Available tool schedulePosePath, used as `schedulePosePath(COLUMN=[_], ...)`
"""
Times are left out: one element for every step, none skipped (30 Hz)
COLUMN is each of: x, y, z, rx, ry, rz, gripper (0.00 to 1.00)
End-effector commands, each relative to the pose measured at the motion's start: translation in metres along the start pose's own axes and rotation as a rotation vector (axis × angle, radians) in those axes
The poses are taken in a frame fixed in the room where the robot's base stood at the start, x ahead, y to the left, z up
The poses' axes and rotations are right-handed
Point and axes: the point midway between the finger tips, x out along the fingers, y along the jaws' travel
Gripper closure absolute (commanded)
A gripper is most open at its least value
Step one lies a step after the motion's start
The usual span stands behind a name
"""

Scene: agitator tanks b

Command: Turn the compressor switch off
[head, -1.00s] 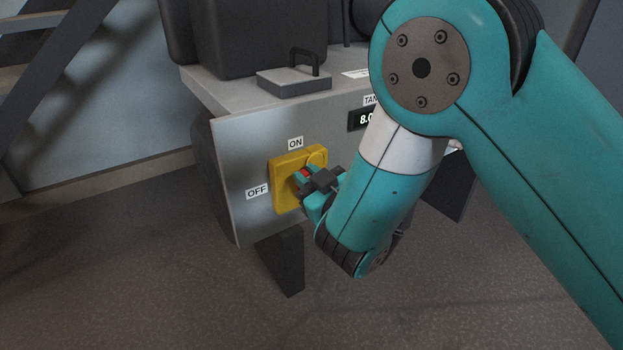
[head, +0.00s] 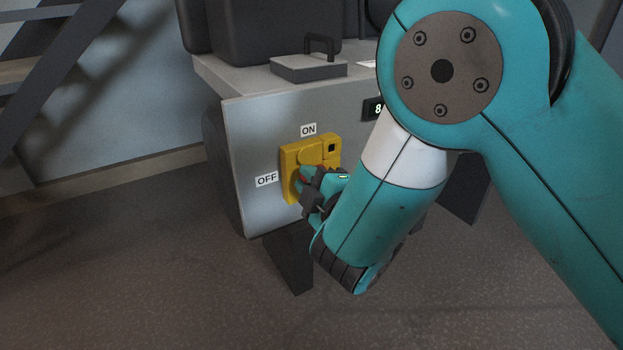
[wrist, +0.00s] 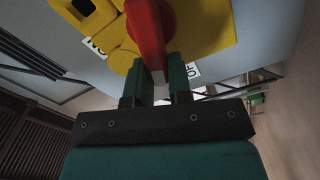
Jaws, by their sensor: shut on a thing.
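The compressor switch has a yellow plate (head: 290,163) on the grey front panel, with an ON label (head: 308,130) above and an OFF label (head: 266,179) to its left. Its red handle (wrist: 147,35) shows in the wrist view between the two fingers. My gripper (head: 304,177) is shut on this red handle in front of the plate. In the head view the gripper hides most of the handle. In the wrist view my gripper (wrist: 157,72) grips the handle, and parts of the ON and OFF labels show beside it.
The compressor cabinet (head: 240,120) has a flat box with a handle (head: 308,67) and dark tanks on top. A display (head: 374,109) is partly hidden by my arm. Stairs (head: 60,70) stand at the left. The floor (head: 140,270) in front is clear.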

Motion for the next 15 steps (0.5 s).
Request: schedulePosePath(x=[-0.002,-0.002,-0.002,-0.002,-0.002,-0.002,-0.002,-0.002,-0.002,-0.002,-0.002,-0.002,-0.002,-0.0019,-0.0019], y=[-0.0069,-0.0077,-0.0087,-0.0094,-0.0101,-0.011,-0.0116,-0.0121,-0.0127,-0.013,-0.0134,-0.0139,-0.0142,-0.0145,-0.0147], z=[0.0056,0.0057,0.0059,0.006,0.0062,0.0063,0.0065,0.0067,0.0068,0.007,0.0072,0.0073,0.0075,0.0076,0.0078], rx=[-0.039,-0.064,-0.097,-0.12,-0.142,-0.171,-0.19,-0.21,-0.233,-0.251,-0.265,-0.284,-0.297,-0.308,-0.322], ry=[-0.014,-0.014,-0.014,-0.014,-0.014,-0.014,-0.014,-0.014,-0.014,-0.014,-0.014,-0.014,-0.014,-0.014,-0.014], rz=[-0.012,-0.012,-0.012,-0.012,-0.012,-0.013,-0.013,-0.013,-0.013,-0.012,-0.012,-0.012,-0.012,-0.012,-0.012], gripper=[1.0,1.0,1.0,1.0,1.0,1.0,1.0,1.0,1.0,1.0,1.0,1.0,1.0,1.0,1.0])
